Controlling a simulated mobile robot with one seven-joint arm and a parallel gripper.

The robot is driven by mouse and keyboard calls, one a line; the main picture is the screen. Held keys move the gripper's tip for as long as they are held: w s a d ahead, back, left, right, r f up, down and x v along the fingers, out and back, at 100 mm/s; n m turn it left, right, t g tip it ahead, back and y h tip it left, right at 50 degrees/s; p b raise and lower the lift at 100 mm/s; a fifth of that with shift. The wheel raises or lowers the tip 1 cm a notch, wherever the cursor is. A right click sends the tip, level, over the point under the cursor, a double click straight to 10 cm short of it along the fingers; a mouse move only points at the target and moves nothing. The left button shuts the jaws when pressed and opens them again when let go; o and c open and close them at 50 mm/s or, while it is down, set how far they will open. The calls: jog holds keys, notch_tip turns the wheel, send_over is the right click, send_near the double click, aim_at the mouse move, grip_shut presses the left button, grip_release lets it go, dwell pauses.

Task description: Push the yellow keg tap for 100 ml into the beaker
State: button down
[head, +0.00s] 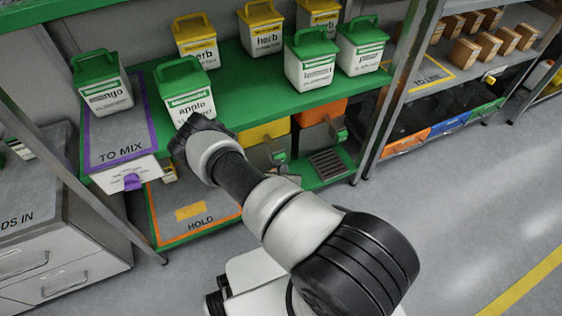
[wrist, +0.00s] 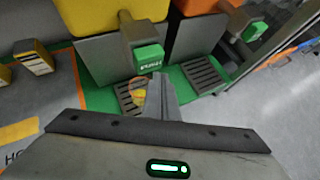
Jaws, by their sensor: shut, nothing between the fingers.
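The yellow keg (wrist: 97,18) stands on the green lower shelf; it also shows in the head view (head: 262,133), partly behind my arm. Its grey tap carries a green PUSH face (wrist: 149,57). Below the tap, over a slotted drip tray, is a small clear vessel with an orange rim, apparently the beaker (wrist: 138,88); some yellow shows in it, and my fingers partly cover it. Its level cannot be read. My gripper (wrist: 158,80) is shut and empty, its tips just below the PUSH face in the wrist view. Contact cannot be told. My arm hides the gripper in the head view.
An orange keg (head: 320,112) with its own green tap face (wrist: 255,31) and drip tray (wrist: 204,75) stands just right. Labelled tubs, including an apple one (head: 185,92), stand on the upper green shelf (head: 235,98) above. Grey floor is clear at right.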

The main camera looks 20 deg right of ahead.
jog(key=s+p, duration=0.2)
jog(key=s, duration=0.3)
jog(key=shift+d, duration=0.1)
dwell(3.5)
